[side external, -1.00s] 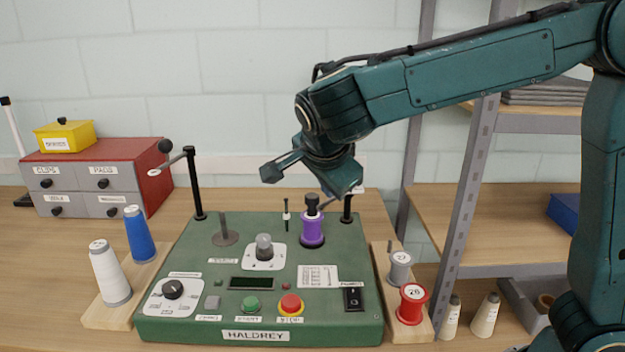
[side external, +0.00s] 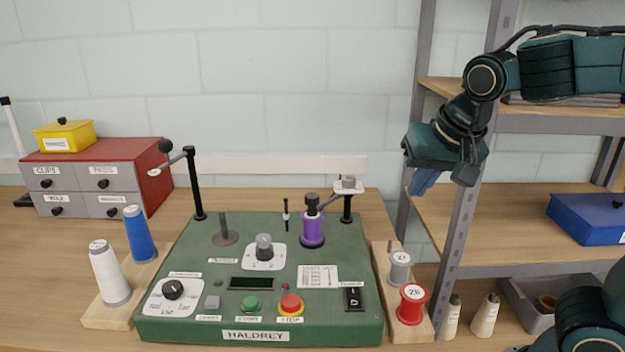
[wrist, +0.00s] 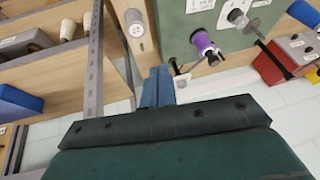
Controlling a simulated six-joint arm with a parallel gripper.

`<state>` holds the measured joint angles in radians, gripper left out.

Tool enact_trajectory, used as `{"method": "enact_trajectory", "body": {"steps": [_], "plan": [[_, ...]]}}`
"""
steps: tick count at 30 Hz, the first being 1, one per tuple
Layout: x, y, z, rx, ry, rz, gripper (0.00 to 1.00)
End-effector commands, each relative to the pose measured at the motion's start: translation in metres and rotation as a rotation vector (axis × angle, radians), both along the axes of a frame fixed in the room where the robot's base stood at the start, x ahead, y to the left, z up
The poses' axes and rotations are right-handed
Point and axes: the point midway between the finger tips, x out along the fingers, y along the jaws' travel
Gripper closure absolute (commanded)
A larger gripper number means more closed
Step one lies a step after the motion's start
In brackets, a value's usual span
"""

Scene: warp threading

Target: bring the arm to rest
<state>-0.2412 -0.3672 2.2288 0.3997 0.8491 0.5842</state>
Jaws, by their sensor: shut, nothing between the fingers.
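My gripper (side external: 424,182) hangs in the air at the right in the side view, in front of the shelf uprights and above the right side of the table. Its blue fingers are together and empty, pointing down. In the wrist view the shut fingers (wrist: 158,88) show in the middle, with nothing between them. The green machine (side external: 215,270) marked HALDREY stands on the table to the left of and below my gripper, well apart from it. A purple spool (side external: 312,230) with a black top stands on the machine.
A wooden holder (side external: 420,325) with a grey spool (side external: 400,268) and a red spool (side external: 411,303) stands at the machine's right. A grey metal shelf upright (side external: 462,230) is close behind my gripper in the picture. A blue box (side external: 585,220) sits on the shelf.

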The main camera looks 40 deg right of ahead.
Motion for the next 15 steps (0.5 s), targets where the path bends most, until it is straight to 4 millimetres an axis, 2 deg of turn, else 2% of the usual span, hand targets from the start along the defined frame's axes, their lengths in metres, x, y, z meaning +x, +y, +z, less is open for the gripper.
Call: {"method": "enact_trajectory", "body": {"steps": [1, 9, 15], "plan": [[-0.012, -0.003, -0.001, -0.008, 0.002, 0.058, 1.00], [-0.068, -0.002, -0.014, -0.084, 0.009, 0.410, 1.00], [-0.095, 0.004, -0.025, -0.136, 0.004, 0.594, 1.00]]}}
